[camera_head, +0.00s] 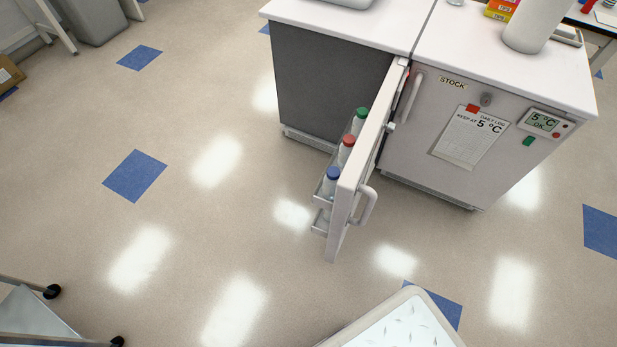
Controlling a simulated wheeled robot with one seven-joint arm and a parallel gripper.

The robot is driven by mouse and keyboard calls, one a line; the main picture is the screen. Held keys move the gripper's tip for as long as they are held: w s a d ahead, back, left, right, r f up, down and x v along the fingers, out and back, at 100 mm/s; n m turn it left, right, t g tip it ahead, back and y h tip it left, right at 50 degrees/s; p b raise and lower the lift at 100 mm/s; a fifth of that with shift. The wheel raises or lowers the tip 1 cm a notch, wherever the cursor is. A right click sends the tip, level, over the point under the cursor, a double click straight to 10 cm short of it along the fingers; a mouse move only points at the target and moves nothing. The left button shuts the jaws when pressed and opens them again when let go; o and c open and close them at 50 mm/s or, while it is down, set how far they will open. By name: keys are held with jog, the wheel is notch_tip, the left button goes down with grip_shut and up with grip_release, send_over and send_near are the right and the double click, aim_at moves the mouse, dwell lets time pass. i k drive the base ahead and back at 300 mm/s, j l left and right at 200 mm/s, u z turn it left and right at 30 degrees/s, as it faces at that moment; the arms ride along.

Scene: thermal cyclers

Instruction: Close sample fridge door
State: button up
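The open fridge door (361,160) is a pale slab standing out from the left under-counter unit, hinged at that unit's right front edge. It is swung wide, roughly square to the front. Its inner face points left and carries racks with bottles capped green, red (347,150) and blue (330,183). A pale bar handle (365,205) is on its outer, right-facing side near the free edge. The left unit's front (322,85) looks dark grey; I cannot make out its interior. No label shows on this door. My gripper is not in view.
Right of the door is a shut unit marked STOCK (453,83), with its own handle (412,97), a log sheet and a 5 °C display (543,122). A wheeled cart (35,315) is at lower left. The floor (215,215) left of the door is clear.

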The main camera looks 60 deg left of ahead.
aim_at(351, 184)
jog(key=i+l+u, duration=0.1)
jog(key=u, duration=0.3)
jog(key=l+u, duration=0.45)
jog(key=i+l+u, duration=0.1)
jog(key=u, duration=0.3)
jog(key=l+u, duration=0.6)
jog(key=u, duration=0.25)
